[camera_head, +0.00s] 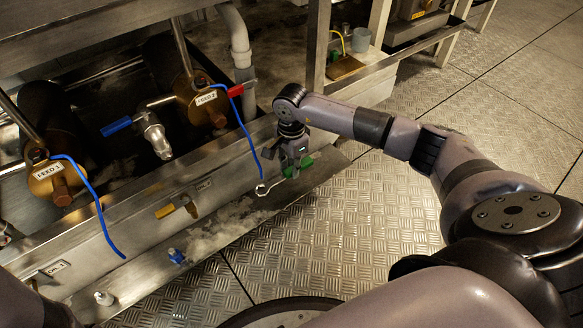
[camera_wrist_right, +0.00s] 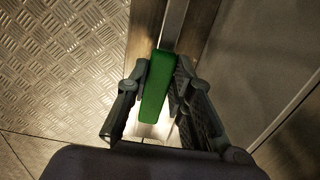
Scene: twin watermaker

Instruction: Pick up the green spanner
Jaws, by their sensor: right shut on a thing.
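The green spanner has a green handle and a silver ring end (camera_head: 262,189). In the head view its green handle (camera_head: 291,171) is between the fingers of my right gripper (camera_head: 292,165), at the right part of the metal ledge. In the right wrist view the green handle (camera_wrist_right: 155,88) lies between the two fingers of my right gripper (camera_wrist_right: 158,85), which is shut on it. Whether the spanner touches the ledge, I cannot tell. Only a dark part of my left arm shows at the lower left of the head view; its gripper is out of view.
The metal ledge (camera_head: 140,272) carries a blue-topped item (camera_head: 177,256), a white fitting (camera_head: 104,298) and a whitish crust (camera_head: 225,228). Blue hoses hang from valves tagged FEED 1 (camera_head: 46,171) and FEED 2 (camera_head: 206,98). The patterned floor (camera_head: 330,235) to the right is clear.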

